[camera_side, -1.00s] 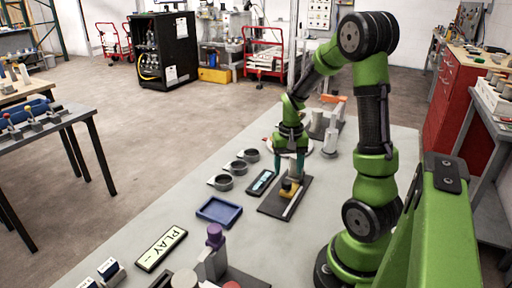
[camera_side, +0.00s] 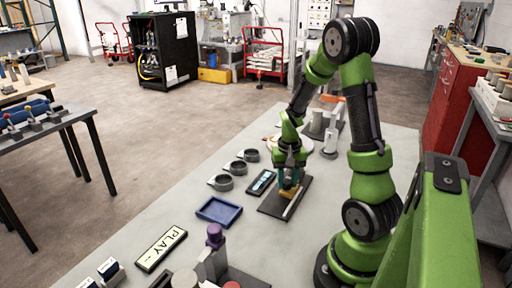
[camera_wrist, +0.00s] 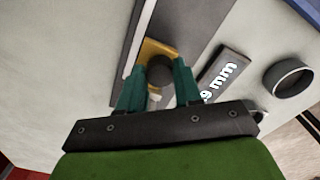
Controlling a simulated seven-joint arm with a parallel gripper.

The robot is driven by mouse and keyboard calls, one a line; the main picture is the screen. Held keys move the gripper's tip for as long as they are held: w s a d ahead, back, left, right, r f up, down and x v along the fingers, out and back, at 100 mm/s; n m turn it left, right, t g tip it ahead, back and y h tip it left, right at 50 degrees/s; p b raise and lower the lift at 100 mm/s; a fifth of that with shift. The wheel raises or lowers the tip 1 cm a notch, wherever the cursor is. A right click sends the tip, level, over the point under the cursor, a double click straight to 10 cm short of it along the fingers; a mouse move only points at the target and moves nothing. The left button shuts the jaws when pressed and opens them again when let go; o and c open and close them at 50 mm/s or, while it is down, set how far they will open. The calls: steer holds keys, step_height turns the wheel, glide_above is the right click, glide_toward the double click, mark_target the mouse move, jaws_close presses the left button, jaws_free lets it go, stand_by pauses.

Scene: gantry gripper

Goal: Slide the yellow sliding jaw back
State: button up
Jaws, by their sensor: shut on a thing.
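The yellow sliding jaw (camera_wrist: 150,48) shows at the upper middle of the wrist view, with a dark round knob (camera_wrist: 160,70) on it. My gripper (camera_wrist: 159,82) has its teal fingers on either side of the knob and is shut on it. In the side view, my gripper (camera_side: 290,187) is low over the dark base plate (camera_side: 270,206), and the yellow jaw is mostly hidden by the fingers. A pale strip (camera_side: 293,205) runs along the plate toward the lower front edge.
A small label plate (camera_side: 262,182) lies left of the base; it reads "9 mm" in the wrist view (camera_wrist: 222,75). Pale cylinders (camera_side: 330,140) stand behind.

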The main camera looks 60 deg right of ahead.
jaws_close()
steer(key=shift+a, duration=2.1)
steer(key=o, duration=0.9)
jaws_free()
steer(key=shift+o, duration=0.2)
steer(key=shift+r, duration=0.1)
step_height(320, 180, up, 17)
